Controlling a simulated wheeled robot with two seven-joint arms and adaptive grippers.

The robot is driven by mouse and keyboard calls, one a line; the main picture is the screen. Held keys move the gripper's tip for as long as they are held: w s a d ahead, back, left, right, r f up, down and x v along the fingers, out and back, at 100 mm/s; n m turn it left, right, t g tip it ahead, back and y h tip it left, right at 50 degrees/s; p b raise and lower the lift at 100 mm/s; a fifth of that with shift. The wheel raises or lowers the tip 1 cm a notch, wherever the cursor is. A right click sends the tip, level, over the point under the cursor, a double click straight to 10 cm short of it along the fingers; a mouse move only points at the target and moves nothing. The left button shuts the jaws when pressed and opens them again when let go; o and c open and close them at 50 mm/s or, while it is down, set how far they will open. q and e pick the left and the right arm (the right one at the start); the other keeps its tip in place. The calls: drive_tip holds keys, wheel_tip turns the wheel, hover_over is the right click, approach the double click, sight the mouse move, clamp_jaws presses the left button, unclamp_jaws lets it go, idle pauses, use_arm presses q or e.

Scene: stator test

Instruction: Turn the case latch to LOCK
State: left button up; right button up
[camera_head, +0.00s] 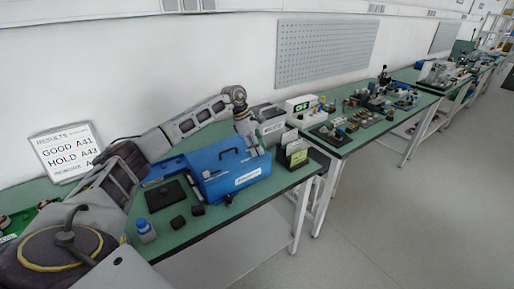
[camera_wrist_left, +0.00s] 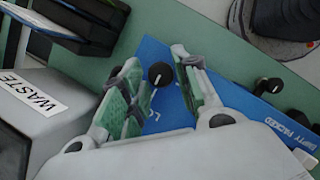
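The blue case (camera_head: 212,172) stands on the green bench, with a black handle on top and a white label on its front. My left gripper (camera_head: 255,150) is at the right end of the case. In the left wrist view, a black round knob with a pale pointer line (camera_wrist_left: 160,74) sits on a blue panel. My left gripper (camera_wrist_left: 158,90) is open with its green-padded fingers on either side of this knob; contact cannot be told. White lettering beside the knob is mostly hidden by a finger. My right gripper is not in view.
A box marked WASTE (camera_wrist_left: 38,100) and a dark card holder (camera_head: 292,152) stand close by. A black tray (camera_head: 166,195), small dark blocks and a blue-capped bottle (camera_head: 145,231) lie in front left.

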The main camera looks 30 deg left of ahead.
use_arm(q)
drive_tip(key=shift+o, duration=1.1)
drive_tip(key=shift+a+r, duration=0.2)
drive_tip(key=shift+r, duration=0.3)
drive_tip(key=v, duration=1.1)
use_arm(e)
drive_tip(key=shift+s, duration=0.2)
use_arm(q)
drive_tip(key=shift+d, duration=0.1)
